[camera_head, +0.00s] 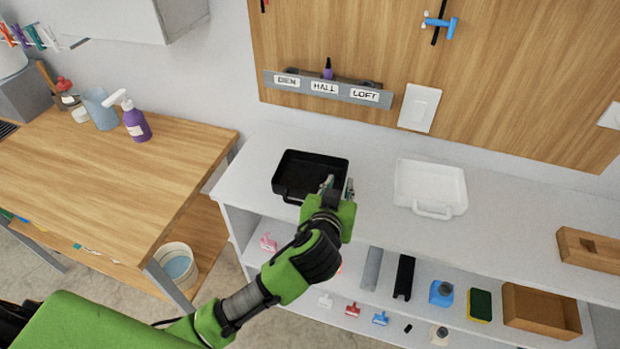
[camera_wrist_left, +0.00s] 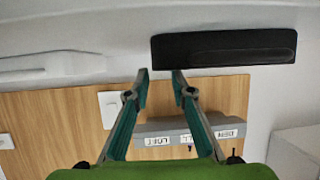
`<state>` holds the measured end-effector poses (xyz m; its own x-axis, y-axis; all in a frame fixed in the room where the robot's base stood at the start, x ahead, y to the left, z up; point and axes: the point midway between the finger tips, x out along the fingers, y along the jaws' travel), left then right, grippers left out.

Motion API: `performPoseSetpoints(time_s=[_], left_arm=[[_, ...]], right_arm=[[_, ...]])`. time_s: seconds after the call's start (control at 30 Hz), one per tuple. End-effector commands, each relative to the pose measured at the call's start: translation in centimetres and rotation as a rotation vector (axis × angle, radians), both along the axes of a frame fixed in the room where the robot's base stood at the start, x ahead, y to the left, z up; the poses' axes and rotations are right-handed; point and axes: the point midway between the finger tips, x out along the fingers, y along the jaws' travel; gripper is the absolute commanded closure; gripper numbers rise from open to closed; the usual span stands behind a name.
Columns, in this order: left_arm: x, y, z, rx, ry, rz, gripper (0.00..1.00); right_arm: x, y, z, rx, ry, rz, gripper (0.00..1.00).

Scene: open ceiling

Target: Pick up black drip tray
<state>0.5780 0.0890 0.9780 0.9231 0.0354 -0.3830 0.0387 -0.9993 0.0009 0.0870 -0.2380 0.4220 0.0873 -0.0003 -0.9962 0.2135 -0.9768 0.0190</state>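The black drip tray (camera_head: 312,160) lies on the white shelf top, with its handle side toward me. My left gripper (camera_head: 338,187) is at the tray's front right corner and hides part of that corner. In the left wrist view the tray (camera_wrist_left: 225,47) shows edge-on, beyond and to the right of my fingertips (camera_wrist_left: 160,75). The two fingers are apart with nothing between them. I cannot tell whether a finger touches the tray. My right gripper is not in view.
A white tray (camera_head: 430,181) lies to the right on the same shelf top (camera_head: 500,215). A label rail (camera_head: 328,88) is on the wall panel behind. A wooden table (camera_head: 110,170) with a purple spray bottle (camera_head: 137,124) stands at left. Small items fill the lower shelf.

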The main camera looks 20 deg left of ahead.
Motion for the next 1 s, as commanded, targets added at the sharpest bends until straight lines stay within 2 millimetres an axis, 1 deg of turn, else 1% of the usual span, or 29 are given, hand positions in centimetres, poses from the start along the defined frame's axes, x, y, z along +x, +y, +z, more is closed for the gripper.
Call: performPoseSetpoints(time_s=[0.03,0.1,0.3,0.4,0.6,0.63,0.67,0.7,0.73,1.0], left_arm=[[0.6,-0.1,0.0,0.004,-0.001,0.0,0.78],[1.4,-0.3,-0.5,0.005,0.0,0.0,0.78],[3.5,-0.4,-1.6,0.004,0.0,-0.002,0.78],[3.9,-0.4,-1.9,0.002,0.0,-0.001,0.78],[3.9,-0.4,-2.0,0.001,0.0,-0.001,0.78],[3.9,-0.4,-2.0,0.001,0.0,-0.001,0.8],[3.9,-0.4,-2.0,0.001,0.0,-0.001,0.88],[3.9,-0.4,-2.0,0.001,0.0,-0.001,0.99],[3.9,-0.4,-2.0,0.001,0.0,-0.001,1.0],[3.9,-0.4,-1.9,0.001,0.0,-0.002,1.0]], right_arm=[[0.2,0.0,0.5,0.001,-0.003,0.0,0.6],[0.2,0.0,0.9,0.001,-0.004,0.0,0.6],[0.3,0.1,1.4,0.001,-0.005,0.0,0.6],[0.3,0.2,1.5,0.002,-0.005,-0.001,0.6],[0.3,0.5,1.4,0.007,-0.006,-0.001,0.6],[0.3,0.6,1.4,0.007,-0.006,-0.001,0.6],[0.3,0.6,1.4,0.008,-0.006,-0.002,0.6],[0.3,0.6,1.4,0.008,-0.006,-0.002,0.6],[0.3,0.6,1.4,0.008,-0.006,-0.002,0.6],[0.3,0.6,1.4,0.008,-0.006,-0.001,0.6]])
